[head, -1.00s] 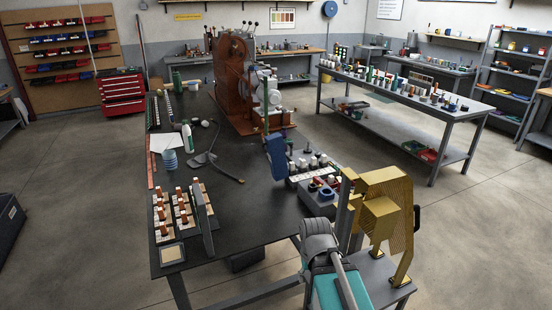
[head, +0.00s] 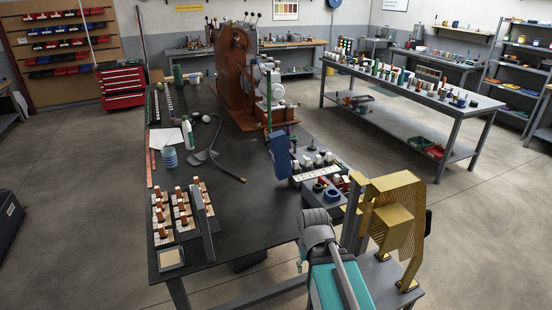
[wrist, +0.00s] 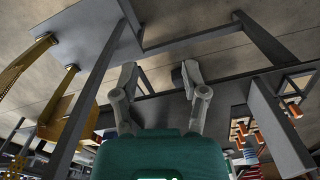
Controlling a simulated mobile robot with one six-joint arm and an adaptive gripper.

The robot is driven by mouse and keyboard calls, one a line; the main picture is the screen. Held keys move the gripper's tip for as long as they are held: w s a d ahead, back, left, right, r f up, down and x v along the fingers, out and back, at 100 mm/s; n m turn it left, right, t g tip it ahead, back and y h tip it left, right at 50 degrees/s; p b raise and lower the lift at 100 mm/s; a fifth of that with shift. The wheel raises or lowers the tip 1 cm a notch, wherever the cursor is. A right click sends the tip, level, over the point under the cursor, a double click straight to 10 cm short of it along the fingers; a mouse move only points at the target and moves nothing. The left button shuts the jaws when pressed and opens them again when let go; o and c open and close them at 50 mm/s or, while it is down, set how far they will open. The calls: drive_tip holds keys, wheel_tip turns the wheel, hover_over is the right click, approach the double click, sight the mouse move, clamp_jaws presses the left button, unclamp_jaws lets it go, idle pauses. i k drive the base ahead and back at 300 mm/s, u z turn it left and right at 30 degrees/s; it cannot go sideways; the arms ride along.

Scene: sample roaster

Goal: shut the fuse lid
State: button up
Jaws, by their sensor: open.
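The fuse block (head: 174,240) sits at the near left corner of the dark table, with several orange-brown fuses on white bases. The fuse lid (head: 205,222) is a grey panel standing upright along the block's right side, so it is open. In the wrist view the lid (wrist: 279,130) is a grey slab at right, with fuses (wrist: 245,132) beside it. My gripper (wrist: 156,78) is open and empty, its fingers apart and well clear of the lid. In the head view my arm is to the right of the lid, and its fingertips cannot be made out.
A gold ribbed machine (head: 393,225) stands close right of my arm. A blue upright panel (head: 279,156) and a box of parts (head: 322,190) are farther back. The tabletop (head: 250,215) between lid and arm is bare.

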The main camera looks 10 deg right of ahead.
sight(278, 140)
drive_tip(key=u, duration=0.05)
drive_tip(key=k, duration=0.65)
drive_tip(key=u, duration=0.5)
drive_tip(key=i, duration=1.7)
drive_tip(key=z, duration=0.6)
